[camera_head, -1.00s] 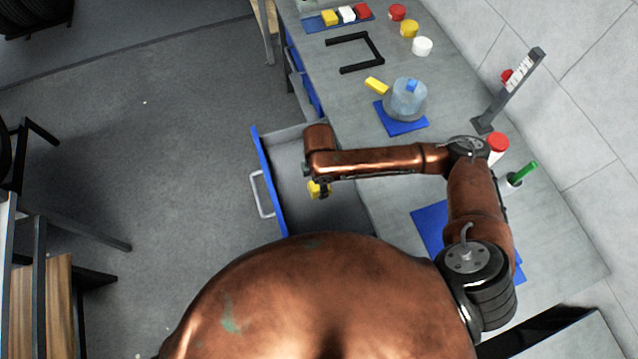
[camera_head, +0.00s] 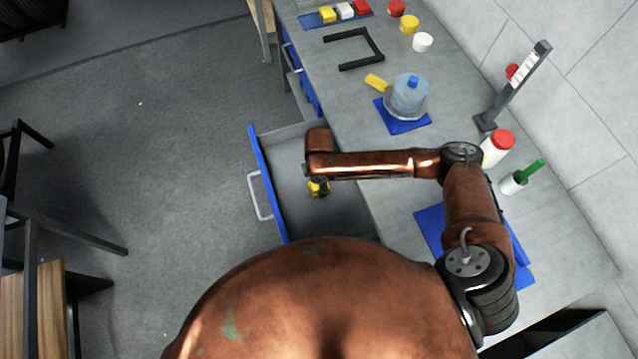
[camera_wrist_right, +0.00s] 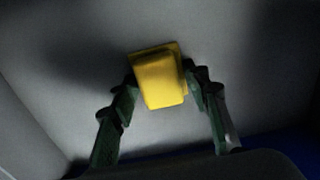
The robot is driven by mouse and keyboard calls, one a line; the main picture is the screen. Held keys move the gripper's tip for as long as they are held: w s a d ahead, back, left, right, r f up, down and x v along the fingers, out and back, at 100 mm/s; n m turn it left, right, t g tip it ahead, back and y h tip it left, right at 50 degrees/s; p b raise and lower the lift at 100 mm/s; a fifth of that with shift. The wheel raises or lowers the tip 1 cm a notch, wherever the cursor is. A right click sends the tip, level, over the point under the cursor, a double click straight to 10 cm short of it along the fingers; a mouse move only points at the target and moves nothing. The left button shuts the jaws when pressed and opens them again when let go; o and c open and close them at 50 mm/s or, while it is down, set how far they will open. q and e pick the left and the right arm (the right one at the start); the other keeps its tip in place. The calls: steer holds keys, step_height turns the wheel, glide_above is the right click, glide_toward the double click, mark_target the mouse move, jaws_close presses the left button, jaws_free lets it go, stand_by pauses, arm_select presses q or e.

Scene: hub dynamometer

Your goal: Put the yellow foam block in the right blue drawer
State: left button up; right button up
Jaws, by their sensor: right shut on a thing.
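The yellow foam block (camera_wrist_right: 160,80) is between the fingertips of my right gripper (camera_wrist_right: 160,82), which is shut on it. In the head view the block (camera_head: 318,188) shows under my right wrist, over the inside of the open blue-fronted drawer (camera_head: 258,160). In the wrist view the drawer's grey floor (camera_wrist_right: 60,70) lies behind the block, with a blue strip (camera_wrist_right: 270,150) at the lower right. I cannot tell whether the block touches the floor. My left gripper is not in view.
The grey bench (camera_head: 355,100) carries a glass dome on a blue mat (camera_head: 408,125), a black bracket (camera_head: 375,45), a red-capped bottle (camera_head: 497,146) and a cup with a green item (camera_head: 513,182). Another yellow piece (camera_head: 375,81) lies beside the dome. Open floor lies left of the drawer.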

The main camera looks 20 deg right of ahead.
steer(key=shift+f, duration=0.15)
steer(key=o, duration=1.2)
steer(key=shift+c, duration=0.2)
step_height(320, 180, up, 12)
steer(key=p, duration=0.3)
steer(key=shift+r, duration=0.2)
